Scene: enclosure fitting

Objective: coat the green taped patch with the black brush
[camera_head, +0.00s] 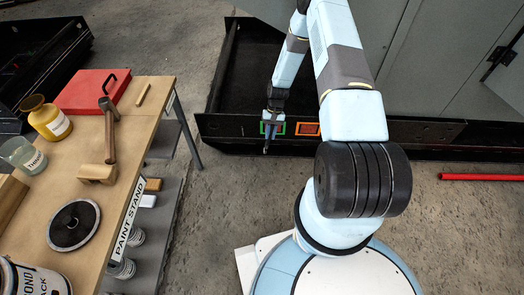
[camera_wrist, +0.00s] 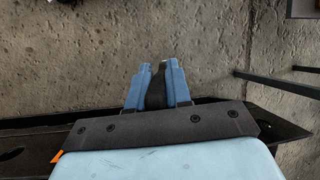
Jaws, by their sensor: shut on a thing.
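My gripper (camera_head: 268,133) hangs in front of the black steel beam in the head view. In the wrist view its two blue fingers (camera_wrist: 157,80) are shut on a black piece, the black brush (camera_wrist: 156,92). The green taped patch (camera_head: 281,128) is a small green outline on the beam's near face. My gripper covers its middle, so the surface inside it is mostly hidden. I cannot tell whether the brush touches the patch.
An orange taped patch (camera_head: 308,129) sits just right of the green one. A red bar (camera_head: 480,177) lies at right. Concrete floor before the beam is clear.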

